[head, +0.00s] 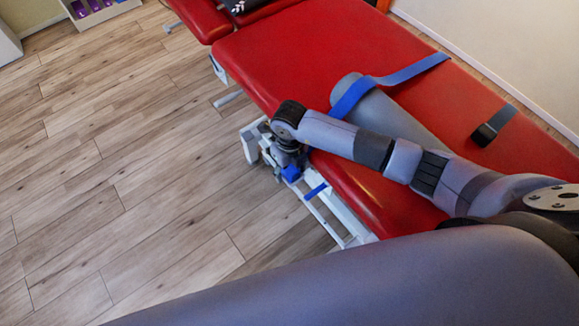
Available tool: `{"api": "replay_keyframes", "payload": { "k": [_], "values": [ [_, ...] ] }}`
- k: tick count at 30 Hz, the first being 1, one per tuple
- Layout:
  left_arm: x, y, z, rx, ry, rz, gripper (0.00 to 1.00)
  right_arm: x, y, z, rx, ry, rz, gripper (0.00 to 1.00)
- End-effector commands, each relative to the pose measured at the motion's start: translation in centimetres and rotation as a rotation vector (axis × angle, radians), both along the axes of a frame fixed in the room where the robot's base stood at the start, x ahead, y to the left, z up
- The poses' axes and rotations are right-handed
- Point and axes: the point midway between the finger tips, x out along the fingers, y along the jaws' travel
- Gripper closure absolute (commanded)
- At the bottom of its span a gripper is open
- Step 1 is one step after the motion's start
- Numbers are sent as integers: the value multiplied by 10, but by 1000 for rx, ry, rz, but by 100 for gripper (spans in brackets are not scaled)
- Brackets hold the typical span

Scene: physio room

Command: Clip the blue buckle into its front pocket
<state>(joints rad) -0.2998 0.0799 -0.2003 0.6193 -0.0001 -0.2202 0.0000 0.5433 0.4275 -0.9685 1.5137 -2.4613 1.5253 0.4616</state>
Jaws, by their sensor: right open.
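My right gripper (289,163) points down at the near long side of the red treatment table, beside the white frame. It is open, though its dark fingers are small and partly hidden. A small blue piece (291,173), which looks like the blue buckle, sits right at the fingertips. I cannot tell whether it is between the fingers or just beside them. A short blue strap piece (315,192) shows below and to the right, against the table's frame. I cannot make out the front pocket. My left gripper is not in view.
A grey bolster (390,115) with a blue strap (410,71) lies on the red table (300,50). A dark strap with a black buckle (485,134) lies farther right. A white shelf (97,12) stands far left. The wooden floor (130,170) on the left is clear.

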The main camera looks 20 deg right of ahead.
Motion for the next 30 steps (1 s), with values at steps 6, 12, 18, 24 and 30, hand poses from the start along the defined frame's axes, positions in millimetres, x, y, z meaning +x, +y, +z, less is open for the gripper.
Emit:
{"api": "replay_keyframes", "payload": {
  "k": [6, 12, 18, 24, 30],
  "values": [
    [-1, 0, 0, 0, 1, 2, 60, 1, -5, 8, -10, 1, -4, 44],
    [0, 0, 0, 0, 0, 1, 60, 3, -3, 48, -7, -7, -3, 44],
    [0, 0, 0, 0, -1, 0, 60, 2, -1, 90, -4, -7, 0, 44],
    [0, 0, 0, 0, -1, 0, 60, 0, 1, 115, -3, -2, 0, 44],
    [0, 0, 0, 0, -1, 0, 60, 0, 1, 121, -2, -2, 0, 44]
  ]
}}
